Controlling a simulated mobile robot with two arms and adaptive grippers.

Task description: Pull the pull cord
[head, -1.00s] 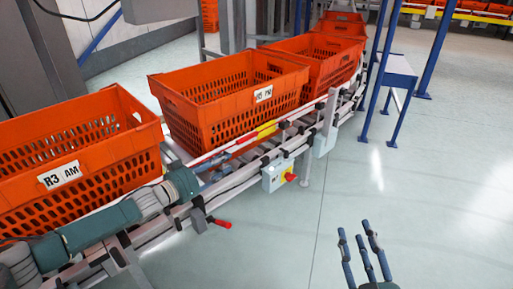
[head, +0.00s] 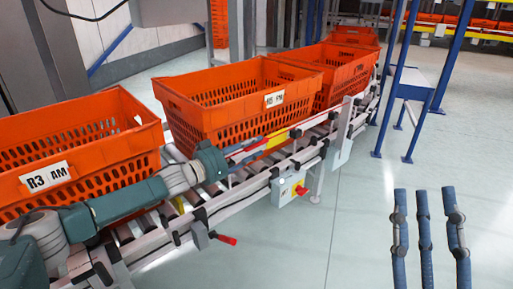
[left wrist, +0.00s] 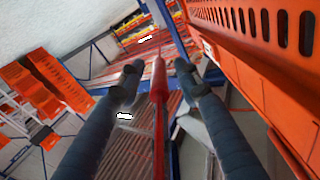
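The pull cord is a thin red line (head: 312,124) that runs along the side of the roller conveyor. In the left wrist view it is a red strand (left wrist: 159,105) lying between the two dark fingers. My left gripper (head: 243,150) is at the near end of the cord, beside the middle orange tote. In the left wrist view its fingertips (left wrist: 157,70) are apart, with a gap on each side of the cord. My right gripper (head: 423,195) is at the lower right over bare floor, fingers spread and empty.
Orange totes stand in a row on the conveyor, including the near one (head: 75,170) and the middle one (head: 235,100).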

